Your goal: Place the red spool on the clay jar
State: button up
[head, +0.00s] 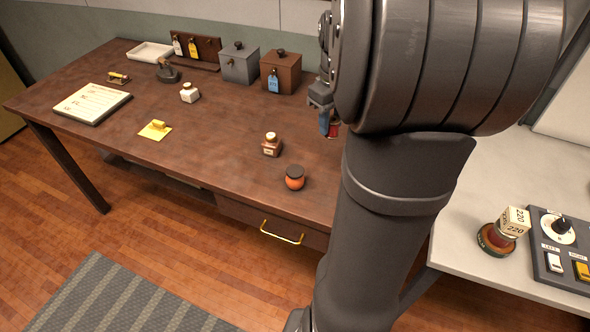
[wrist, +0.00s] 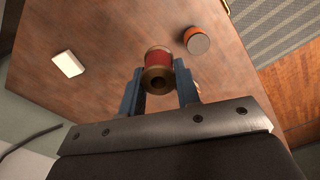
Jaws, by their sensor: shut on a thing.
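My gripper (wrist: 158,88) is shut on the red spool (wrist: 158,58), which has brass-coloured flanges and a dark hole facing the wrist camera. In the head view my gripper (head: 325,118) is above the right part of the brown table, and the arm hides much of it; a bit of the red spool (head: 334,130) shows there. The clay jar (head: 294,183), round and orange with a dark flat lid, stands upright near the table's front edge, left of and nearer than my gripper. The jar (wrist: 197,41) is also in the wrist view, apart from the spool, to its upper right.
A small brown bottle (head: 271,144) stands just behind the jar. A yellow pad (head: 155,130), a white bottle (head: 189,93) and a clipboard (head: 92,103) are farther left. Grey (head: 240,65) and brown (head: 281,72) boxes stand at the back. The table around the jar is mostly clear.

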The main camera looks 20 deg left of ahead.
jog(key=s+d, duration=0.4)
send_over(294, 169)
notch_tip(294, 169, down, 8)
jog(key=shift+r, duration=0.25)
jog(key=shift+f, duration=2)
jog(key=o, duration=0.9)
jog(key=shift+f, duration=0.15)
